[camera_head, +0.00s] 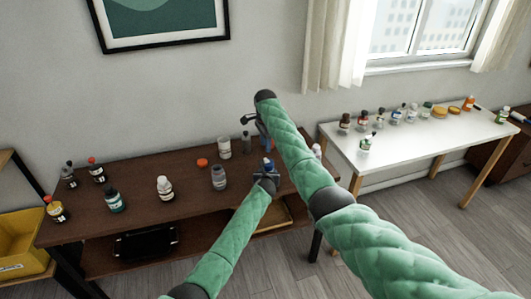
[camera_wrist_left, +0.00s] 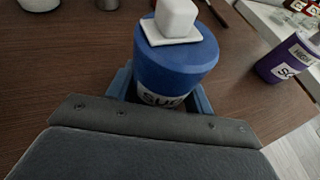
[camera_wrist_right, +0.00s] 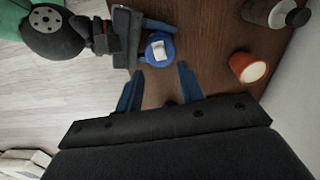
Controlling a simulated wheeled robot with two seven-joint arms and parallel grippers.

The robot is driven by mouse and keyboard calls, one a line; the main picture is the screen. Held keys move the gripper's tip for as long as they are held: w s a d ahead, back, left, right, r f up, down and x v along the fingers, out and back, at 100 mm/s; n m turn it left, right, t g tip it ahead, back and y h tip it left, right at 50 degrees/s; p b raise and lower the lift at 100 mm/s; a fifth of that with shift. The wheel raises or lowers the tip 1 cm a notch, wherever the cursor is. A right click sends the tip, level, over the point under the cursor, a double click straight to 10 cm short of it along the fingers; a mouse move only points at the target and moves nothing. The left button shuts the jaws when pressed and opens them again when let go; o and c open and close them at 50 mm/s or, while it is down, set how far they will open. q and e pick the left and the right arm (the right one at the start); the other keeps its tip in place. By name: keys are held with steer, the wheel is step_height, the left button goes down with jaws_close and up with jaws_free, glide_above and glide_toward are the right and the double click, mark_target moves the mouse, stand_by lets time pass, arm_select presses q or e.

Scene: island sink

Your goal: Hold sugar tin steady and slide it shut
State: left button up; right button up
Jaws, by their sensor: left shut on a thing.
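The sugar tin (camera_wrist_left: 178,62) is blue, with a partly hidden label reading "SUG". A white block on a thin white square plate (camera_wrist_left: 172,22) sits on its top. The tin stands upright on the brown table and also shows in the head view (camera_head: 268,162) and the right wrist view (camera_wrist_right: 152,60). My left gripper (camera_head: 266,177) is shut around the tin's lower body, with blue fingers at its sides. My right gripper (camera_wrist_right: 158,88) is open and empty, apart from the tin and above the table; in the head view (camera_head: 252,122) my arm partly hides it.
A purple tin (camera_wrist_left: 290,58) stands right of the sugar tin in the left wrist view. An orange-red item (camera_wrist_right: 248,68) and a grey jar (camera_head: 219,178) are nearby. Several bottles stand on the table's left part. A white table (camera_head: 410,150) with more bottles is at right.

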steer(key=shift+r, duration=2.5)
arm_select(q)
steer(key=o, duration=1.1)
